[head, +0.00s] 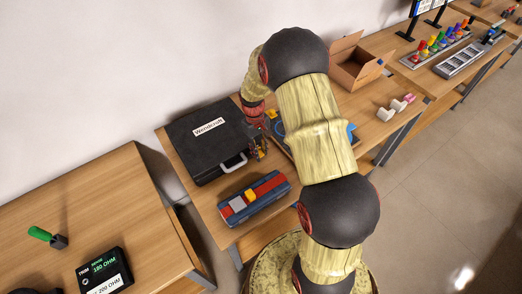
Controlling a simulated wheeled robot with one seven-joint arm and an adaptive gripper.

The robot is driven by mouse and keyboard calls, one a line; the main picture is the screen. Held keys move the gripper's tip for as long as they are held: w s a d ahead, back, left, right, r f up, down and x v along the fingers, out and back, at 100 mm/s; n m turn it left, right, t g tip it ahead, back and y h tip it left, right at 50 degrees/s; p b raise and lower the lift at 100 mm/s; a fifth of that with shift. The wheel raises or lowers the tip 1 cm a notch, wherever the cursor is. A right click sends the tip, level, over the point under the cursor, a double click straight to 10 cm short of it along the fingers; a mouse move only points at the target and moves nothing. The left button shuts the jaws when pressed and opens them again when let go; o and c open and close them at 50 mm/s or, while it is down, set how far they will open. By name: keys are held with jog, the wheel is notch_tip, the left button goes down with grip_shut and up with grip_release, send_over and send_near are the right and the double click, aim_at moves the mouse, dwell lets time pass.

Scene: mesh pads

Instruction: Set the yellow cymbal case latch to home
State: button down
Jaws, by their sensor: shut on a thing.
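A black case (208,144) with a white label on its lid lies closed on the wooden table, and its grey handle (235,163) faces the front. My gripper (259,152) points down at the right end of the case, by its front edge. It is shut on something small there. Small yellow and red spots show around the fingertips, but they are too small to tell which is the yellow latch. The latch's position cannot be read from this view.
A blue box (271,207) with red, yellow and grey parts on top lies just in front of the case. An open cardboard box (357,66) and white and pink pieces (396,107) are to the right. A black meter (104,270) sits on the left table.

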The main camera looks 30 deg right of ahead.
jog(key=shift+w+r+g+p, duration=0.25)
jog(key=shift+w+g+p, duration=0.6)
jog(key=shift+g, duration=0.25)
jog(key=shift+s, duration=0.1)
jog(key=c, duration=1.6)
grip_release()
jog(key=v, duration=1.2)
